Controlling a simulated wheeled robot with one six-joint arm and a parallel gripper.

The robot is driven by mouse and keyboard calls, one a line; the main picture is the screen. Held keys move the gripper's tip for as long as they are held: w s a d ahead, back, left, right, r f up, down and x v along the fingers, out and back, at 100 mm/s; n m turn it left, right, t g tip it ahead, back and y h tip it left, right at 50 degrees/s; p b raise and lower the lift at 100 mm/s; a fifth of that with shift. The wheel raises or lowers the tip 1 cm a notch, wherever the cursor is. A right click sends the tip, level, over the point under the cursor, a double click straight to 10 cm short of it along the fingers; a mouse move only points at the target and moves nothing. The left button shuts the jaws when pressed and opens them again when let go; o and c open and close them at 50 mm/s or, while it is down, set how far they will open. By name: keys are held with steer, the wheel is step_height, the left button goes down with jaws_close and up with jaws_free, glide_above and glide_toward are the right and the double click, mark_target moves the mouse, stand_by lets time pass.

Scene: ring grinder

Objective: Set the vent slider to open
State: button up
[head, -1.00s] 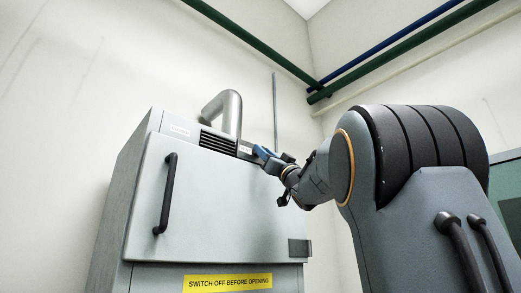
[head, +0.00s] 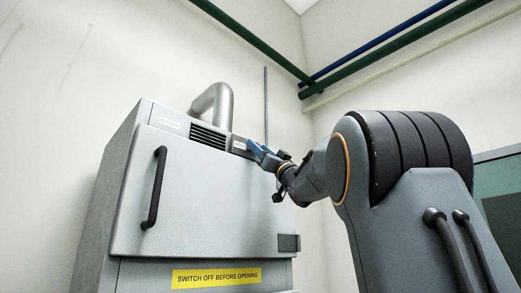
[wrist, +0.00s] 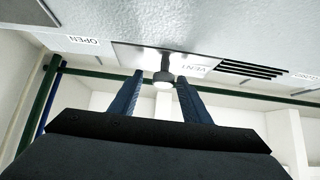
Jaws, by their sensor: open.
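The vent slider is a pale plate (wrist: 137,54) marked VENT on the cabinet's upper front, with a short dark knob (wrist: 164,76) that has a light round end. In the wrist view my gripper (wrist: 161,77) is open, with one blue finger on each side of the knob and gaps visible. The plate lies between the OPEN label (wrist: 82,40) and the dark vent slots (wrist: 250,69). In the head view my gripper (head: 256,150) is at the right end of the plate and hides the knob. The closed-end label (head: 170,123) is left of the slots.
The grey cabinet (head: 200,192) has a black door handle (head: 154,188) and a yellow warning sign (head: 216,276). A bent metal pipe (head: 222,98) rises behind the slots. Green and blue pipes (head: 385,47) run high along the walls.

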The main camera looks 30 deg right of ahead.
steer(key=b+v, duration=0.4)
steer(key=v, duration=0.4)
steer(key=shift+b, duration=0.3)
steer(key=shift+r, duration=0.1)
